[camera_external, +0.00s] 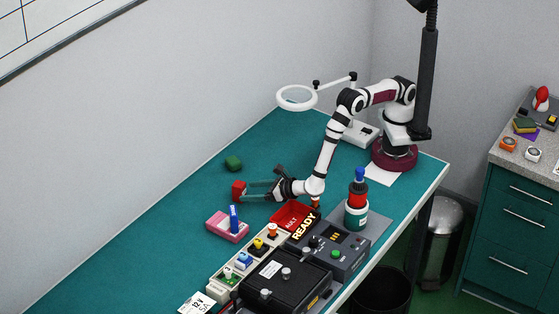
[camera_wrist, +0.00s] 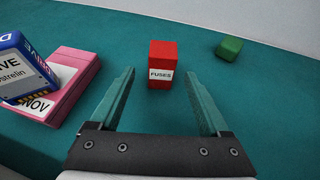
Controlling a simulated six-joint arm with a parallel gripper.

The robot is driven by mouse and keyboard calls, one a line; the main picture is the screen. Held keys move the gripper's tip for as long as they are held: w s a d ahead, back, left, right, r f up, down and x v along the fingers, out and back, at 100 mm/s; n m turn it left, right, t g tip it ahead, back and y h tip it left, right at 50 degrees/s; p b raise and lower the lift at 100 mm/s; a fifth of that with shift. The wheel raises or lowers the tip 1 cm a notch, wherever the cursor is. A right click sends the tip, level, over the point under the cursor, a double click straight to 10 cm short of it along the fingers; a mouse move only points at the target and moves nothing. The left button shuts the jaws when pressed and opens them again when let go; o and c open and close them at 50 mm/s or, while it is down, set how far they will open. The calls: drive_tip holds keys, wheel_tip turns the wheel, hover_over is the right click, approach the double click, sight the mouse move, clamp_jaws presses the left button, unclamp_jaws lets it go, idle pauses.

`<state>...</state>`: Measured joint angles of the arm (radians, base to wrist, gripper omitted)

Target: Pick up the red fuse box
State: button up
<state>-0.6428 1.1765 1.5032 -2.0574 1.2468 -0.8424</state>
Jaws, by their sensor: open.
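The red fuse box (camera_wrist: 162,58) stands upright on the green table, with a white label reading "FUSES". In the wrist view it is ahead of my open gripper (camera_wrist: 160,98), roughly centred between the two green fingers. In the external view the red fuse box (camera_external: 238,190) is at the left end of my gripper (camera_external: 256,191), by the fingertips. The gripper is low over the table and empty. Whether the fingertips reach alongside the box cannot be told exactly; in the wrist view they appear just short of it.
A green block (camera_external: 233,163) sits beyond the box. A pink box (camera_external: 226,226) with a blue item (camera_external: 234,218) stands nearer the front. The table's left part is clear.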

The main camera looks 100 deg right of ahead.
sight(244, 190)
drive_tip(key=x, duration=0.5)
drive_tip(key=shift+w+d+r, duration=0.1)
drive_tip(key=shift+d+r, duration=0.1)
drive_tip(key=shift+d, duration=0.05)
clamp_jaws()
